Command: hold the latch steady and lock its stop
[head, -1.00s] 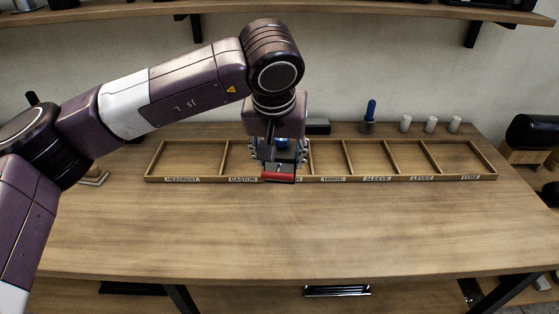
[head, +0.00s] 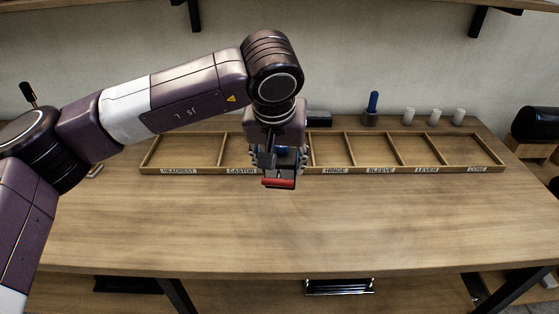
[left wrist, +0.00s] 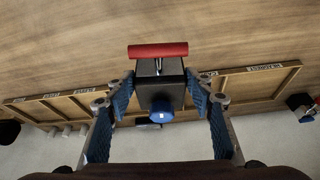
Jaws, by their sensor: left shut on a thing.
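The latch is a dark block with a red bar handle (head: 278,183) and a blue knob. In the left wrist view, the latch (left wrist: 159,86) sits between the blue finger pads, with its red bar at the top and its blue knob (left wrist: 162,112) facing the camera. My left gripper (head: 277,160) is shut on the latch and holds it in front of the labelled tray (head: 390,171), covering one tray label. The latch's stop cannot be made out for certain. My right gripper is not in view.
The tray's visible compartments look empty. Behind it stand a blue-handled tool (head: 372,108), a dark box (head: 319,118) and white cylinders (head: 409,116). A black roll (head: 536,124) is at the far right. The front of the wooden table (head: 330,225) is clear.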

